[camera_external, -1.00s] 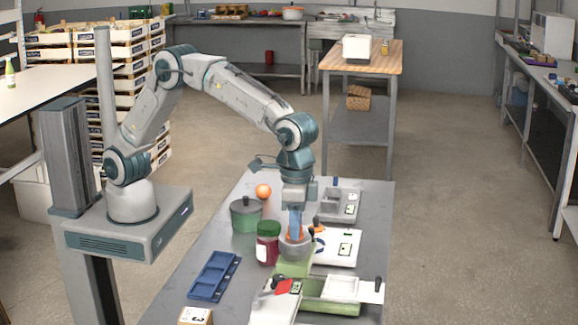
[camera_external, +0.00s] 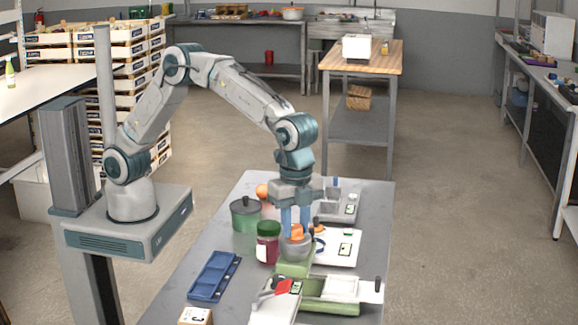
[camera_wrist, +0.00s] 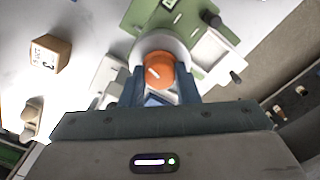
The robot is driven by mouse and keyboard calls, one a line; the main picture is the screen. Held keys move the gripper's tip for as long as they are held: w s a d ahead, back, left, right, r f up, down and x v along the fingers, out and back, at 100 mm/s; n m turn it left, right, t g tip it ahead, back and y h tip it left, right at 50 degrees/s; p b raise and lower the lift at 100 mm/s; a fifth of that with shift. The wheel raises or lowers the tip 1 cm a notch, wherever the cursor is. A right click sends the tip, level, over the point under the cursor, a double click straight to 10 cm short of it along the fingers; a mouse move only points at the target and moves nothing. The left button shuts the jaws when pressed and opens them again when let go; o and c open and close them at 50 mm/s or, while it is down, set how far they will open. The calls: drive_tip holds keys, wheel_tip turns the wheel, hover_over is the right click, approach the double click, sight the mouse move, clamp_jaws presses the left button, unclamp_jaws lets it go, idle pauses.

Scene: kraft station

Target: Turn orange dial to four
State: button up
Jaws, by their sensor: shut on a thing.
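The orange dial (camera_external: 297,231) sits on top of a round grey housing (camera_external: 295,249) on a green base (camera_external: 294,269), in the middle of the near table. The dial (camera_wrist: 156,66) shows in the wrist view with a short white mark on its face. My gripper (camera_external: 295,233) points straight down over it, and its two blue fingers lie on either side of the dial, shut on it. The same fingers show at both sides of the dial in the wrist view. I cannot read any numbers around the dial.
A red jar with a green lid (camera_external: 267,245) stands close to the left of the dial, with a green pot (camera_external: 245,216) behind it. A blue tray (camera_external: 213,276) lies nearer left. White and green devices (camera_external: 337,247) crowd the right side.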

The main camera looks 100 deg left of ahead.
drive_tip(key=m, duration=0.4)
drive_tip(key=shift+m, duration=0.3)
drive_tip(key=m+p, duration=0.1)
drive_tip(key=m, duration=0.2)
drive_tip(key=shift+m, duration=0.4)
drive_tip(key=m+p, duration=0.1)
drive_tip(key=m, duration=0.3)
drive_tip(key=shift+r, duration=0.1)
drive_tip(key=m+p, duration=0.1)
drive_tip(key=m, duration=0.4)
drive_tip(key=shift+s, duration=0.1)
drive_tip(key=m+p, duration=0.1)
drive_tip(key=m, duration=0.2)
drive_tip(key=shift+m, duration=0.3)
drive_tip(key=m, duration=0.4)
drive_tip(key=shift+m, duration=0.3)
drive_tip(key=m, duration=0.4)
drive_tip(key=shift+a, duration=0.1)
drive_tip(key=shift+m, duration=1.8)
